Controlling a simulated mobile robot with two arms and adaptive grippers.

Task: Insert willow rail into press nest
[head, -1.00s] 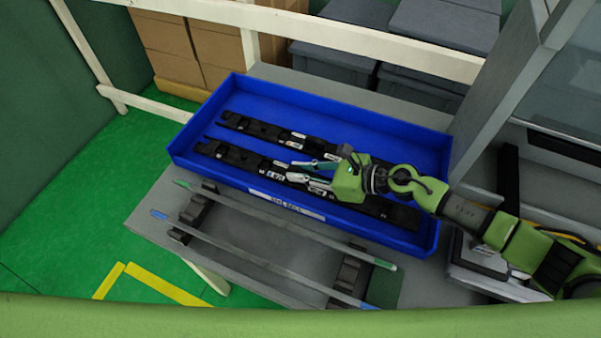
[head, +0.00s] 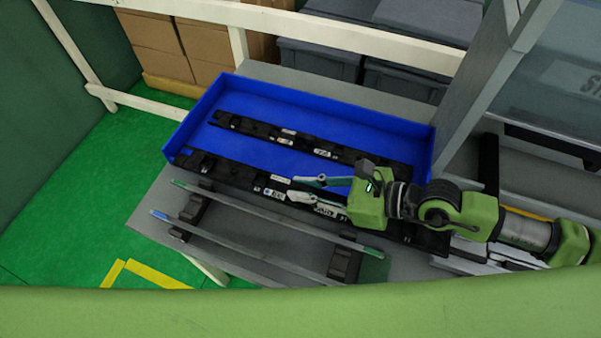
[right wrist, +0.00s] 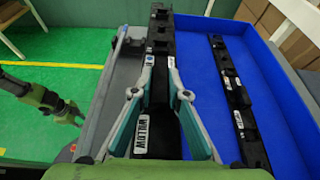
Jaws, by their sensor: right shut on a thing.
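The willow rail (head: 232,171) is a long black rail with dark blocks and white labels. In the right wrist view its label reads WILLOW (right wrist: 147,135). My right gripper (head: 297,189) is shut on it near its middle, with a finger on each side in the right wrist view (right wrist: 161,78). The rail appears raised and covers the blue tray's front wall. A second black rail (head: 300,141) lies in the blue tray (head: 330,105). I cannot make out the press nest for certain; a grey and white fixture (head: 490,254) at the right is partly behind my right arm.
Two thin strips (head: 250,218) with green and blue ends rest on dark supports (head: 345,264) in front of the tray. A grey upright post (head: 478,95) stands right of the tray. A white wooden frame (head: 340,32) and grey bins (head: 318,62) are behind.

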